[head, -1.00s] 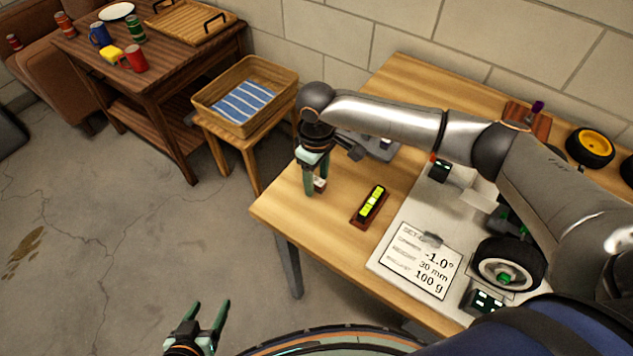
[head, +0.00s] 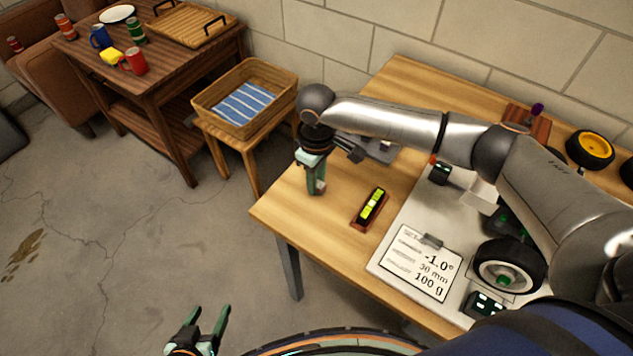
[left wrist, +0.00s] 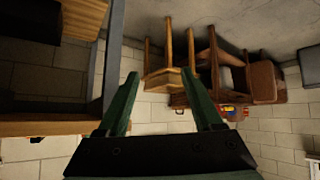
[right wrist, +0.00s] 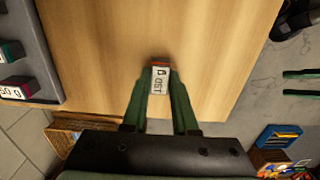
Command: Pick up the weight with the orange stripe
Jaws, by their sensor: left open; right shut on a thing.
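The weight with the orange stripe (right wrist: 160,77) is a small block with a white label, its orange band at the far end in the right wrist view. My right gripper (right wrist: 159,85) is shut on it, with a green finger on each side. In the head view the right gripper (head: 315,188) points down at the table's left end and mostly hides the weight (head: 321,186). I cannot tell whether the weight touches the table. My left gripper (head: 212,322) is open and empty over the floor, low in the head view.
A grey holder with other weights (right wrist: 22,88) is left in the right wrist view. A yellow-green level (head: 370,207) lies right of my right gripper. Further right are a setup card (head: 416,262) and a wheeled car (head: 508,264). A basket (head: 243,98) stands beyond the table.

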